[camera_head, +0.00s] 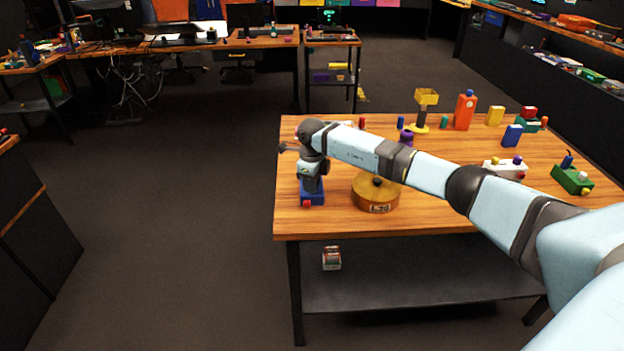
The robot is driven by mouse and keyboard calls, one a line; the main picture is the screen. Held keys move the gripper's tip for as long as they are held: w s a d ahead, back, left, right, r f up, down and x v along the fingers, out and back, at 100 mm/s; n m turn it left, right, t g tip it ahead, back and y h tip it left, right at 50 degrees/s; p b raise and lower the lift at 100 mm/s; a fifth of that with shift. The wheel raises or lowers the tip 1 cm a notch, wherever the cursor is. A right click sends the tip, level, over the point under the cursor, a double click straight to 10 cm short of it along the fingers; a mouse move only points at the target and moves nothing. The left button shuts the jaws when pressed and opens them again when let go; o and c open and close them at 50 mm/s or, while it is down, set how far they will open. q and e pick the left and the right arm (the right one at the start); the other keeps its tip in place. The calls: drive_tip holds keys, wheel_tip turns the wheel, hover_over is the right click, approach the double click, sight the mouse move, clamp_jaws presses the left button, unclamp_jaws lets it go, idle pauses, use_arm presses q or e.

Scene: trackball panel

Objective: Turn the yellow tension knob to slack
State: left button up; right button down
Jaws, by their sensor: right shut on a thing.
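My right arm reaches in from the right across the table, and my right gripper (311,184) points down at a small blue panel (313,199) near the table's left front edge. The panel has a red knob or ball (307,204) on its front side. My right gripper is shut on a part at the top of the panel; its fingers and wrist hide that part. I cannot make out a yellow knob on this panel. My left gripper is not in view.
A round wooden drum (376,196) with a label stands right of the gripper. A white box (504,170) and a green box (572,179), both with coloured knobs, sit at the right. An orange bottle (464,112) and a yellow stand (426,98) are at the back.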

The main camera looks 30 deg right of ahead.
drive_tip(key=shift+r+m+p, duration=0.15)
drive_tip(key=shift+m+p, duration=0.25)
drive_tip(key=shift+m, duration=0.6)
drive_tip(key=shift+m+p, duration=0.45)
drive_tip(key=shift+m, duration=0.45)
drive_tip(key=m+p, duration=0.1)
drive_tip(key=m, duration=0.1)
drive_tip(key=shift+m, duration=0.4)
drive_tip(key=m+p, duration=0.1)
drive_tip(key=m, duration=0.1)
drive_tip(key=shift+m+p, duration=0.3)
drive_tip(key=shift+p, duration=0.05)
drive_tip(key=m+p, duration=0.1)
drive_tip(key=m, duration=0.2)
drive_tip(key=shift+p, duration=0.4)
drive_tip(key=m+p, duration=0.1)
drive_tip(key=m, duration=0.2)
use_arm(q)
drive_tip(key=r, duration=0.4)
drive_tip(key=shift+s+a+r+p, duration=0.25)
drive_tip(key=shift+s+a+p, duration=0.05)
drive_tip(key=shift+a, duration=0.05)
use_arm(e)
drive_tip(key=shift+m, duration=0.3)
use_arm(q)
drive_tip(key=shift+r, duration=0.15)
